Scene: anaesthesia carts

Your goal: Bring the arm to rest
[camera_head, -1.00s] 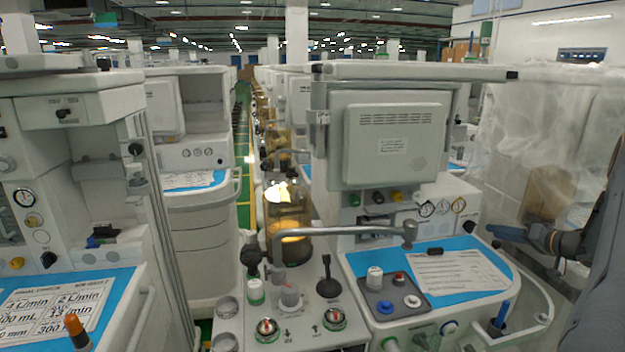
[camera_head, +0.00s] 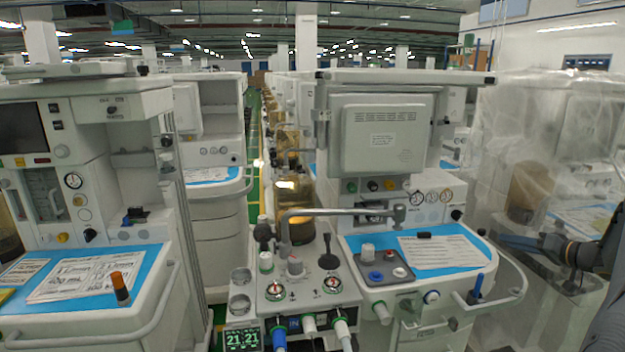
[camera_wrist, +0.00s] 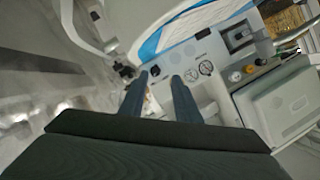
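My gripper (camera_head: 525,244) is at the right edge of the head view, to the right of the middle cart and in front of a plastic-wrapped one. In the wrist view, its two dark fingers (camera_wrist: 160,80) stand apart with nothing held between them. My dark arm runs down the right edge of the head view, and most of it is out of frame. The wrist view looks tilted onto a white cart with round gauges (camera_wrist: 206,68).
The middle anaesthesia cart (camera_head: 385,145) has a blue worktop, a paper sheet (camera_head: 440,252) and a curved rail (camera_head: 515,290). Another cart (camera_head: 110,215) stands at the left. The plastic-wrapped cart (camera_head: 560,120) is close to my gripper. A green-floored aisle (camera_head: 254,120) runs back between the rows.

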